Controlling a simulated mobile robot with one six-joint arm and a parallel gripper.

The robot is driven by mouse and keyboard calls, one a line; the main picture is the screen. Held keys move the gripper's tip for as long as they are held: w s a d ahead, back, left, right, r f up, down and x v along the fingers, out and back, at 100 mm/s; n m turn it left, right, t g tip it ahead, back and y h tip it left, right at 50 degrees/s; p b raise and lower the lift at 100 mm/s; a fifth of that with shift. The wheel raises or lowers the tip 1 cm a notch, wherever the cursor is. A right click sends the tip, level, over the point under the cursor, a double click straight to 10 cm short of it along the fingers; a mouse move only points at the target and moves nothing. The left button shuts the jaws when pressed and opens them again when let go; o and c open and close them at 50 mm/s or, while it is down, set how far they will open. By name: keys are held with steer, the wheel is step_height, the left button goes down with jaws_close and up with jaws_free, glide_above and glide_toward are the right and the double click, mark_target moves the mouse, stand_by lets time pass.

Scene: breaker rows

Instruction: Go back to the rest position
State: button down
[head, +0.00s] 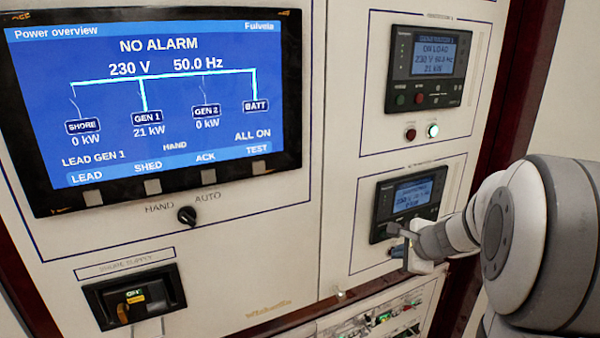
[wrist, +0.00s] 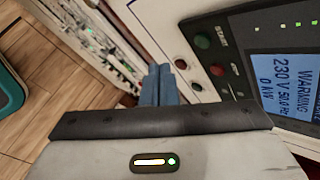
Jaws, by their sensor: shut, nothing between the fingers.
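My gripper (head: 398,240) is in front of the lower generator controller (head: 408,198) on the right panel, near its lower edge. My arm comes in from the right. In the wrist view my gripper's blue-grey fingers (wrist: 158,86) are together, with nothing between them. I cannot tell whether the fingertips touch the panel.
The large display (head: 155,100) shows NO ALARM, GEN 1 at 21 kW and GEN 2 at 0 kW. The upper controller (head: 430,68) reads ON LOAD. A HAND/AUTO knob (head: 187,215) and shore supply switch (head: 133,297) are left. Breaker rows (head: 375,322) lie below. Wooden floor (wrist: 60,100) is open.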

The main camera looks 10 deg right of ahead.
steer(key=s+a+r+n+g+y, duration=0.1)
steer(key=s+a+r+n+g, duration=0.1)
steer(key=s+a+n, duration=0.55)
steer(key=s+a+n+g+h, duration=0.1)
steer(key=s+a+n, duration=0.2)
steer(key=s+n, duration=0.3)
steer(key=s+a+n+g+h, duration=0.1)
steer(key=s+a+n+g, duration=0.1)
steer(key=s+a+n, duration=0.2)
steer(key=s+n, duration=0.3)
steer(key=s, duration=0.3)
steer(key=shift+s+a+f+h, duration=0.15)
steer(key=shift+f+h, duration=0.15)
steer(key=shift+h, duration=0.1)
stand_by(3.5)
